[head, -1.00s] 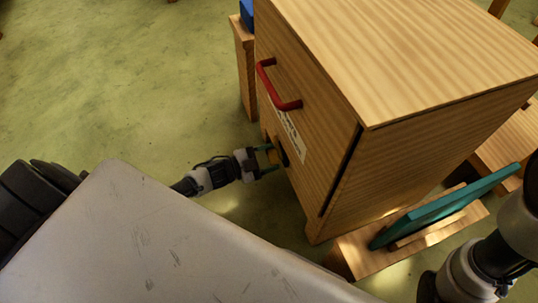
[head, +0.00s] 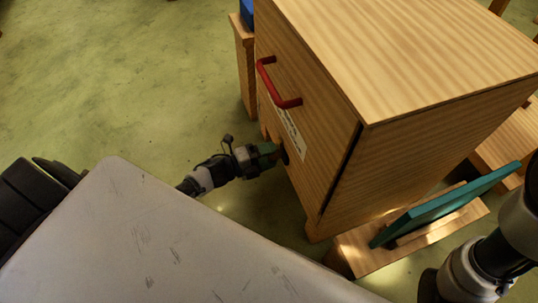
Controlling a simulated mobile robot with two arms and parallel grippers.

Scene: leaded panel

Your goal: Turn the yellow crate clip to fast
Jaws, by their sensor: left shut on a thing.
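The wooden crate (head: 335,150) stands right of centre, with its front face turned to the left. My left gripper (head: 273,155) reaches low on that face, where a dark round mount (head: 285,157) shows just beyond the fingertips. The gripper is shut on the yellow clip, which its fingers hide now, so I cannot tell the clip's angle. My right arm comes in at the lower right, but its gripper is out of view.
A red handle (head: 279,84) sticks out of the crate's face above my left gripper, beside a white label (head: 291,133). A teal panel (head: 445,205) leans on a low wooden stand (head: 354,256) at the right. Green floor (head: 130,80) is clear at the left.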

